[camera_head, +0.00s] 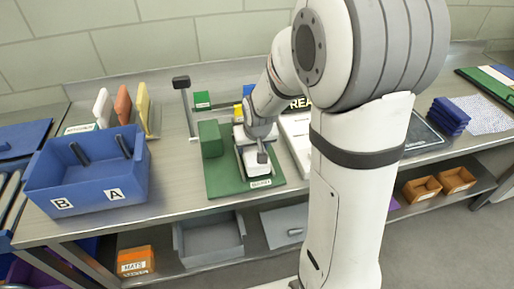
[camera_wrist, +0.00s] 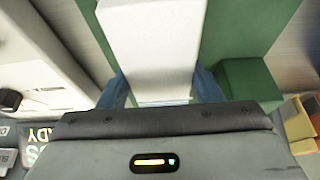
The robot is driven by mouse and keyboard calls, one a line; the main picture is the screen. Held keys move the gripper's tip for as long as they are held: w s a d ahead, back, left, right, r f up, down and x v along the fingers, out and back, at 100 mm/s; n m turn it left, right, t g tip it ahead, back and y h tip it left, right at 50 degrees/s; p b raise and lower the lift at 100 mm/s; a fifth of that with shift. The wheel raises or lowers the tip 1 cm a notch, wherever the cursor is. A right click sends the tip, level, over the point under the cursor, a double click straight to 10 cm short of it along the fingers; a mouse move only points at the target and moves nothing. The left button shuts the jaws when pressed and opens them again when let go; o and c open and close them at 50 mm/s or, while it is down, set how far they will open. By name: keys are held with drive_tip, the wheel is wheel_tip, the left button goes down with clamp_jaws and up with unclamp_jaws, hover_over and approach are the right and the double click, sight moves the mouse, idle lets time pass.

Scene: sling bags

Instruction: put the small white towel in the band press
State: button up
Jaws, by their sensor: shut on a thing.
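My gripper (camera_head: 252,148) is over a green fixture (camera_head: 227,185) that I take to be the band press, though its front label is too small to read. The fixture has a flat base with a raised green block on its left. In the wrist view, my blue fingers (camera_wrist: 158,88) are shut on a flat white thing (camera_wrist: 152,40), which looks like the small white towel. The towel extends over green surfaces, and the raised block (camera_wrist: 248,80) is at the right. My arm partly hides the fixture; whether the towel touches its base I cannot tell.
A blue bin (camera_head: 90,178) labelled A and B stands at the left, with colored upright panels (camera_head: 122,105) behind it. A thin post (camera_head: 187,108) rises behind the fixture. A white board (camera_head: 294,138) lies just right. Dark blue folded cloths (camera_head: 449,115) are stacked farther right.

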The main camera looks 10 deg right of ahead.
drive_tip(key=shift+f, duration=0.65)
drive_tip(key=o, duration=1.1)
drive_tip(key=shift+f, duration=0.1)
drive_tip(key=shift+r, duration=0.45)
drive_tip(key=v, duration=1)
drive_tip(key=shift+s+r, duration=0.15)
drive_tip(key=shift+s, duration=0.05)
drive_tip(key=shift+g, duration=0.8)
drive_tip(key=s, duration=0.5)
drive_tip(key=s+d+r, duration=0.1)
drive_tip(key=s, duration=0.5)
drive_tip(key=s+r, duration=0.1)
drive_tip(key=s, duration=0.5)
drive_tip(key=shift+s+d, duration=0.1)
drive_tip(key=shift+d, duration=0.15)
